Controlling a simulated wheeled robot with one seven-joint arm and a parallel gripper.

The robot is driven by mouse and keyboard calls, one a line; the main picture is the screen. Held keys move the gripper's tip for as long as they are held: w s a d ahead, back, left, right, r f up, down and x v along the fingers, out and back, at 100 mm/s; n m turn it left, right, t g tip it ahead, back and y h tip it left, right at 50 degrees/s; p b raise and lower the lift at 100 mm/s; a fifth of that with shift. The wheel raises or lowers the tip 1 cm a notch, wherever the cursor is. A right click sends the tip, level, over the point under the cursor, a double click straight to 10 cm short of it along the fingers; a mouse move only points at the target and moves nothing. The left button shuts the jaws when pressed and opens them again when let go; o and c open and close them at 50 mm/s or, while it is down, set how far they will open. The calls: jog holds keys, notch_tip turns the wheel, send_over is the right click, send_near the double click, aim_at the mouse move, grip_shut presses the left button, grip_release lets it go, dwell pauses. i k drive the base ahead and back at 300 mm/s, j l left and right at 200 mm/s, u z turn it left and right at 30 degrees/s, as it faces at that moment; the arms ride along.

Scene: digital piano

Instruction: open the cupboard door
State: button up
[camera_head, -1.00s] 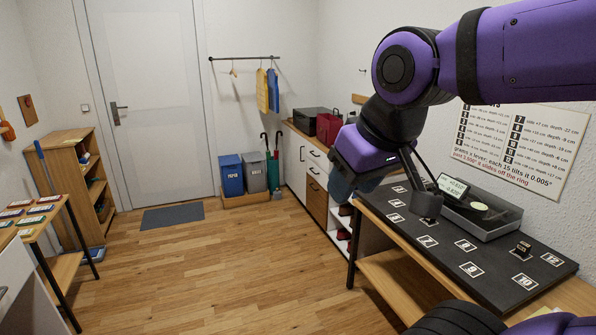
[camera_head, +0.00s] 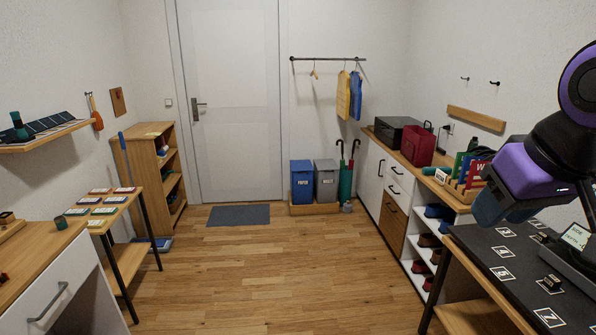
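The white cupboard door (camera_head: 370,174) is at the far end of the low unit along the right wall. It looks shut and has a dark upright handle (camera_head: 381,168) near its right edge. White drawers and a wooden drawer front sit beside it on the near side. My gripper (camera_head: 492,208) hangs at the right, in front of and above the numbered dark table, well apart from the door. Its fingers are dark and seen from behind, so I cannot tell whether they are open.
The wooden floor (camera_head: 290,270) in the middle is clear. The dark numbered table (camera_head: 520,262) stands at right, with shoe shelves (camera_head: 425,245) behind it. Bins (camera_head: 303,180) and umbrellas stand by the far wall. A side table (camera_head: 110,212) and white drawer unit (camera_head: 60,285) line the left.

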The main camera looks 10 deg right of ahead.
aim_at(377, 158)
jog(key=i+z, duration=0.25)
jog(key=i, duration=3.3)
jog(key=i+z, duration=0.25)
jog(key=i, duration=0.45)
jog(key=i+j+z, duration=0.2)
jog(key=i, duration=0.45)
